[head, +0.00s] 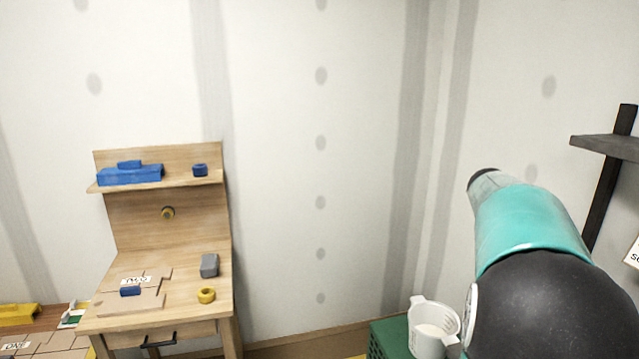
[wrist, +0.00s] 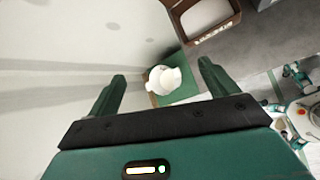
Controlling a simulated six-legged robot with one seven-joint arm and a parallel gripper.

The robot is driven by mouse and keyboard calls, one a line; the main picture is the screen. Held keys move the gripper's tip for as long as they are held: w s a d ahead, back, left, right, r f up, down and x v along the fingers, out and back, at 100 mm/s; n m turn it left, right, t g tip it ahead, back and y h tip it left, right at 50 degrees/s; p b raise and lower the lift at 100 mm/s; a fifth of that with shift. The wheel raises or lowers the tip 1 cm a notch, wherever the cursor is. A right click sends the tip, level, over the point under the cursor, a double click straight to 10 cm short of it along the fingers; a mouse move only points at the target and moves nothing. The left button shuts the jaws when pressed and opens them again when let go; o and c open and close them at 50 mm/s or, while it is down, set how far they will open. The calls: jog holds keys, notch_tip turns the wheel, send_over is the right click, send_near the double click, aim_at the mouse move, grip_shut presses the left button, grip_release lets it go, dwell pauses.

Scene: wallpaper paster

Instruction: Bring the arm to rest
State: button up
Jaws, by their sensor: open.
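My gripper (wrist: 162,82) shows in the wrist view with its two dark green fingers spread wide apart. It is open, and nothing is held between the fingers. A white jug (wrist: 165,80) appears beyond the fingers, in the gap between them, and stands on a green surface (wrist: 186,92). In the head view my teal and black arm rises at the right, and my gripper is not seen there. The white jug (head: 433,326) stands at the lower right, just left of my arm, with white contents inside.
A wooden workbench (head: 190,316) stands at the left with blue, grey and yellow items. A dark shelf (head: 606,146) juts from the right wall near my arm. A brown open box (wrist: 204,20) lies at the top of the wrist view. The middle wall area is clear.

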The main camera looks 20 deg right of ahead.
jog(key=w+a+m+t+y, duration=0.1)
jog(key=a+m, duration=0.1)
jog(key=a, duration=0.7)
jog(key=w+a+m+t+y, duration=0.1)
jog(key=w+a+m, duration=0.1)
jog(key=a, duration=0.8)
jog(key=s+a+f+m+y, duration=0.2)
jog(key=s+a, duration=0.2)
jog(key=a, duration=0.6)
jog(key=s+a+f+m+t+y, duration=0.1)
jog(key=s+a+f+m+y, duration=0.1)
jog(key=a, duration=0.9)
jog(key=s+a+f+m+t+y, duration=0.1)
jog(key=s+a+f+m+y, duration=0.1)
jog(key=s+a+f+m, duration=0.2)
jog(key=s+a, duration=0.3)
jog(key=a, duration=0.3)
jog(key=shift+a+y, duration=0.25)
jog(key=shift+y, duration=0.05)
jog(key=c, duration=1.1)
jog(key=shift+d, duration=0.25)
